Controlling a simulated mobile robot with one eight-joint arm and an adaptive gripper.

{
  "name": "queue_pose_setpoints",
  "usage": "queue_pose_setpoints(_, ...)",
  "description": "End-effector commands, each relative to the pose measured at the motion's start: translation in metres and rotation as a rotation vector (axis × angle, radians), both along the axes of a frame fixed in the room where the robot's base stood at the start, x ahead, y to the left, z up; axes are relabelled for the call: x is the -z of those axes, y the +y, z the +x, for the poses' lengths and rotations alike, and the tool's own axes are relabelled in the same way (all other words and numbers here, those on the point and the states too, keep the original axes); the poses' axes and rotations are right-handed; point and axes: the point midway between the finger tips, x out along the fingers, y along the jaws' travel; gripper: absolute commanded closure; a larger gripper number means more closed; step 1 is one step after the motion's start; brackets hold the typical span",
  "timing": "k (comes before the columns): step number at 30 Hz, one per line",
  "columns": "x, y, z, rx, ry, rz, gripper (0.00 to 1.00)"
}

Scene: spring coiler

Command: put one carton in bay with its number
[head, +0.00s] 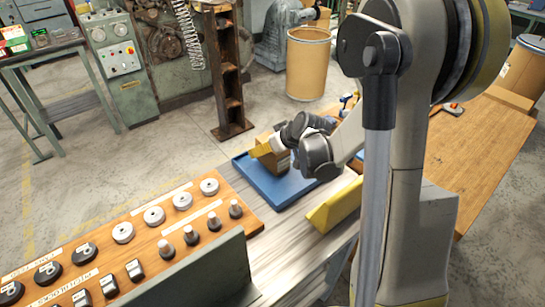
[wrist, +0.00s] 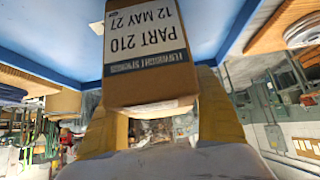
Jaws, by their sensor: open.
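A brown cardboard carton (head: 275,160) is at the blue tray (head: 250,189), partly hidden behind my gripper (head: 265,148) in the head view. In the wrist view the carton (wrist: 150,88) fills the upper middle, its white label upside down and reading "PART 210, 12 MAY 27". My gripper (wrist: 150,100) is open, with one yellow finger on each side of the carton. I cannot tell whether either finger touches it. The blue tray (wrist: 45,35) shows behind the carton in the wrist view. I cannot make out a numbered bay.
A yellow wedge-shaped block (head: 333,205) stands right of the tray. A wooden board (head: 140,245) with several knobs and switches is at front left. A wooden bench (head: 485,150) lies to the right. A brown drum (head: 308,65) and a rusty steel post (head: 228,75) stand behind.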

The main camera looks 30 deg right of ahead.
Motion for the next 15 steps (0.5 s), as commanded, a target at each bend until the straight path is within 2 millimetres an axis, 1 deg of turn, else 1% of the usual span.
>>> queue_pose_setpoints(4,-0.0015,0.0,-0.0004,0.0,0.0,0.0,0.22)
queue_pose_setpoints(5,-0.0015,0.0,-0.0004,0.0,0.0,0.0,0.31)
queue_pose_setpoints(6,-0.0016,0.0,-0.0004,0.0,0.0,0.0,0.43)
queue_pose_setpoints(8,-0.0016,0.0,-0.0004,0.001,0.0,0.001,0.61)
queue_pose_setpoints(9,-0.0016,0.0,-0.0004,0.001,0.0,0.001,0.74)
queue_pose_setpoints(11,-0.0016,0.0,-0.0004,0.001,0.0,0.001,0.9)
queue_pose_setpoints(15,-0.0019,0.0,-0.0004,0.001,-0.001,0.001,0.9)
